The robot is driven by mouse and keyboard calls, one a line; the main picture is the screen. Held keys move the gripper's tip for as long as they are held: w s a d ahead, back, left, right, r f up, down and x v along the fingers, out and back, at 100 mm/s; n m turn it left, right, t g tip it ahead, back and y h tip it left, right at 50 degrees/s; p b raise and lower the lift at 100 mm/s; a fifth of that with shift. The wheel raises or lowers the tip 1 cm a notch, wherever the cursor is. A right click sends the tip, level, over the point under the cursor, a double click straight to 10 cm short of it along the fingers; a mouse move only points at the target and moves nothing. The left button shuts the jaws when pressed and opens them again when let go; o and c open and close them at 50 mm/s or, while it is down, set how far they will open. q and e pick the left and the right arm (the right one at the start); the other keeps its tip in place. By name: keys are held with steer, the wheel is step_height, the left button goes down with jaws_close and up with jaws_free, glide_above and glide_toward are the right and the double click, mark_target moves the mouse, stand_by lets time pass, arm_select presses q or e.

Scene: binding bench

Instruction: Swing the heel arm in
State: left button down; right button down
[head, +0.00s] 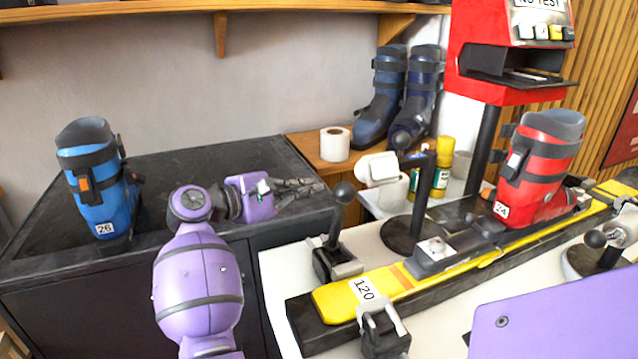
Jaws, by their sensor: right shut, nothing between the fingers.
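A red boot (538,165) marked 24 stands in the binding on a yellow ski (405,280) marked 120. A dark post (421,195) on a round base carries a white-headed arm (379,169) with a black knob, behind the ski and left of the boot. Another fitting with a black knob (595,239) stands at the right edge, near the boot's heel side, partly cut off. No label shows which is the heel arm. My right gripper (316,187) is shut and empty over the dark bench, apart from both. My left gripper is not in view.
A ball-knobbed lever clamp (343,193) stands close right of my gripper. Another clamp (383,330) grips the ski's near end. A blue boot (95,190) stands on the dark bench (170,165). A red test machine (475,60) rises behind the ski.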

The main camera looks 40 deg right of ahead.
steer(key=s+d+p, duration=0.3)
steer(key=d, duration=0.4)
steer(key=shift+s+d+r+p, duration=0.2)
steer(key=shift+s+r+p, duration=0.05)
steer(key=shift+r+p, duration=0.15)
